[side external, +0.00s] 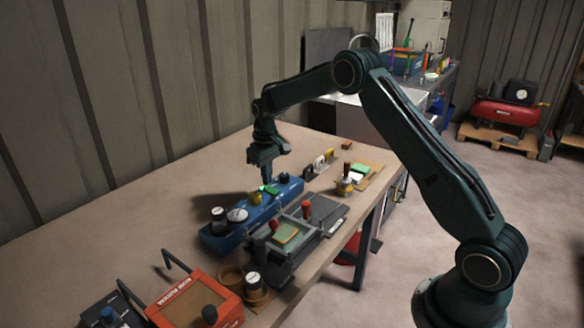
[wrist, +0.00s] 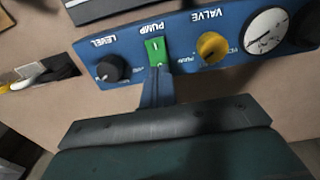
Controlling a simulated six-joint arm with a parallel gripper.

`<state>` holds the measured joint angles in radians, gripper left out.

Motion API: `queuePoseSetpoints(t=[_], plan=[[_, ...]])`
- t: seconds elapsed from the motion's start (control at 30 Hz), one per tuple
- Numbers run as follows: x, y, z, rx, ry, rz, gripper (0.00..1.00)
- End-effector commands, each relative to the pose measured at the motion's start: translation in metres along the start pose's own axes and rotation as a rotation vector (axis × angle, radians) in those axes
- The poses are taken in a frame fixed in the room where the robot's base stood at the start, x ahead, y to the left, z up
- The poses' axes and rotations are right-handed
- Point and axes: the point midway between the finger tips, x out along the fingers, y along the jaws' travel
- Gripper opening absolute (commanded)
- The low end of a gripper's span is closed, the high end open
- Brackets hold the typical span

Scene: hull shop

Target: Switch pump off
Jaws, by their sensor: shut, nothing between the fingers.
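A long blue control panel (wrist: 185,55) lies on the workbench and also shows in the side view (side external: 212,240). Its green rocker switch (wrist: 155,50) is labelled PUMP and bears a light mark at each end. The switch sits between a black LEVEL knob (wrist: 110,68) and a yellow VALVE knob (wrist: 211,47). My gripper (wrist: 157,70) is shut and empty, its fingertips at the switch's near end in the wrist view and covering part of it. Whether they touch it I cannot tell. In the side view, my gripper (side external: 265,182) points down over the panel's far part.
A round gauge (wrist: 268,30) is on the same panel. A grey fixture (side external: 300,232) with red-handled parts stands close beside it. A red-orange box (side external: 190,300) is at the front of the bench. The bench (side external: 120,225) is bare to the left.

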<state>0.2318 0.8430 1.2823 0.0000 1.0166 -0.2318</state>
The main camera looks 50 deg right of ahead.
Motion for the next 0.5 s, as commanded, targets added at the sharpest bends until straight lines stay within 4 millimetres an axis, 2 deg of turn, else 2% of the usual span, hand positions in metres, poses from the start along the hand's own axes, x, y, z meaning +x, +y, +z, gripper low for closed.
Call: queuePoseSetpoints(t=[0.5], plan=[[0.0057, 0.0000, -0.0001, 0.000, 0.000, 0.000, 0.00]])
